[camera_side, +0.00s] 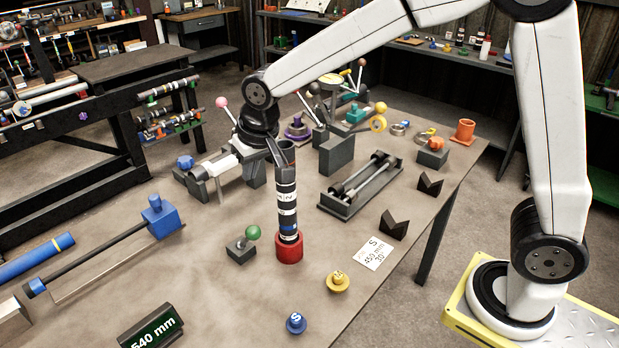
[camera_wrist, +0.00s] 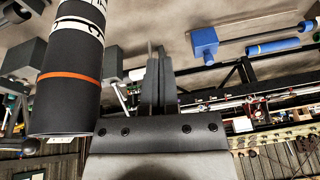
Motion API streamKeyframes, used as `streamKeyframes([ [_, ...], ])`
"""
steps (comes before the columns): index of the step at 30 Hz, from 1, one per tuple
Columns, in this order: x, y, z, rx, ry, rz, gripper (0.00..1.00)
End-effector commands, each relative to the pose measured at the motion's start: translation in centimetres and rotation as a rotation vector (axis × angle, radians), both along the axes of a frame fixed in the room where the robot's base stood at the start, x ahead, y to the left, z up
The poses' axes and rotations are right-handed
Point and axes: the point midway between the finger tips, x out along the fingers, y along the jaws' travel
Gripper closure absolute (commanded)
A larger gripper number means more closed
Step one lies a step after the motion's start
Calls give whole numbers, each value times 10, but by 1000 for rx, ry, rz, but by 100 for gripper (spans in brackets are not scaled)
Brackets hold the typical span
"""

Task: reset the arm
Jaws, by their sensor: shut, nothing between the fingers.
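My gripper (camera_side: 276,152) is beside the top of the upright shaft in the side view. Its two dark fingers (camera_wrist: 156,60) are together with nothing between them in the wrist view. The black shaft (camera_side: 287,195) has white bands and markings and stands upright in a red round holder (camera_side: 289,247). In the wrist view the shaft (camera_wrist: 68,75), with an orange ring, is large at the left, apart from the fingers. Whether any part of my gripper touches the shaft in the side view, I cannot tell.
A grey tray (camera_side: 345,208) with rods lies right of the shaft. A green-knobbed block (camera_side: 241,250), yellow knob (camera_side: 338,281), blue knob (camera_side: 296,323) and white card (camera_side: 373,253) are near the front. A long shaft with a blue block (camera_side: 159,216) lies left. Dark V-blocks (camera_side: 393,226) stand near the right edge.

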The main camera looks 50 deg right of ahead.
Motion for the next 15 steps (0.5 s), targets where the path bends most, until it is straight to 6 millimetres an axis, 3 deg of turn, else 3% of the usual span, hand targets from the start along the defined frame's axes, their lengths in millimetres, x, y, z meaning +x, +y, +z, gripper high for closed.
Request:
streamKeyframes([
  [5, -13, 2, -16, -65, 19, 104, 100],
  [15, -58, -10, -59, -224, 78, 404, 100],
])
